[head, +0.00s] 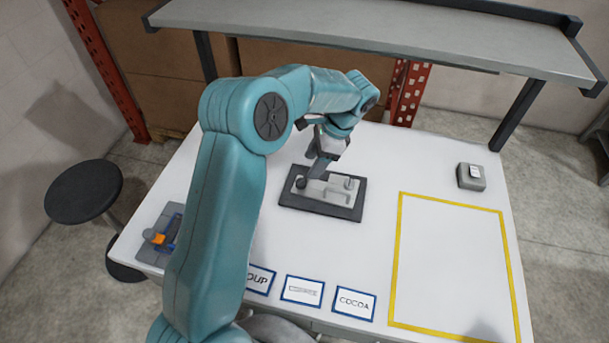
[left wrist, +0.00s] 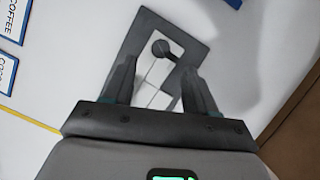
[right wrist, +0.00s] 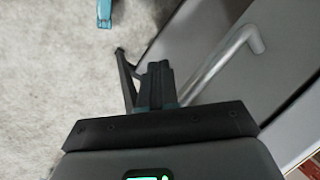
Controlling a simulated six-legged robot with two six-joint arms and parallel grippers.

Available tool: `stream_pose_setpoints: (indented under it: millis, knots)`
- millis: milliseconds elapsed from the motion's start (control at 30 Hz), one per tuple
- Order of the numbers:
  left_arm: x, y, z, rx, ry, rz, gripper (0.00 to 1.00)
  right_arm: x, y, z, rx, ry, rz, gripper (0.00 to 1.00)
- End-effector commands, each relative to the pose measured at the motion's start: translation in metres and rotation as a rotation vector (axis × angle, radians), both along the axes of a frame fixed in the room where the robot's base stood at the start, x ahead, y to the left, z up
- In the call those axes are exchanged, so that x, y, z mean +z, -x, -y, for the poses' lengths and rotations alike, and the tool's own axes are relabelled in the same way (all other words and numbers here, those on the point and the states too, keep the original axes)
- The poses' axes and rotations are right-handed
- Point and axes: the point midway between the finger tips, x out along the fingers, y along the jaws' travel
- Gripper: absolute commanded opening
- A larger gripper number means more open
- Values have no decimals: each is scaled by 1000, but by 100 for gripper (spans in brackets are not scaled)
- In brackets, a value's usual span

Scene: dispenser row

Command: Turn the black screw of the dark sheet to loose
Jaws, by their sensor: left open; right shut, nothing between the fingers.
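The dark sheet (head: 290,201) lies on the white table, with a pale grey fixture (head: 330,191) on it. The black screw (head: 300,183) shows as a round dark knob near the sheet's left end. In the left wrist view the screw (left wrist: 161,47) has a round black head, just beyond the fingertips and roughly between them in the picture. My left gripper (head: 318,172) points down over the sheet; in the left wrist view it (left wrist: 158,66) is open, with nothing held. Whether it touches the fixture cannot be told. My right gripper (right wrist: 158,66) is shut and empty, away from the sheet.
A raised grey shelf (head: 370,35) spans the table's back. A small grey box (head: 471,177) and a yellow-outlined area (head: 398,260) are at right. Blue-edged cards (head: 302,290) line the front. A grey plate with blue and orange parts (head: 160,238) is at left.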

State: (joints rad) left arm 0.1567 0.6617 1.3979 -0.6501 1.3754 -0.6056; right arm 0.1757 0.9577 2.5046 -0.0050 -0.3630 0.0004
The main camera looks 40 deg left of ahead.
Motion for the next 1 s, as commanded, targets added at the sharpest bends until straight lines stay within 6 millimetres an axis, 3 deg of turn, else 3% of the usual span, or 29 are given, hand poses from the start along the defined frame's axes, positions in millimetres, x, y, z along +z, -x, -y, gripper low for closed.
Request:
stream_pose_setpoints:
  millis: [300,733,767,900,1000]
  knots:
    - [-55,15,-14,1,1,-3,57,13,0,0,0,0,0,0]
    - [-68,18,-18,0,1,1,57,14,0,0,0,0,0,0]
    - [-68,18,-18,0,1,1,50,14,0,0,0,0,0,0]
    - [-67,18,-18,0,0,1,5,14,0,0,0,0,0,0]
    - [-67,18,-18,1,-1,1,0,14,0,0,0,0,0,0]
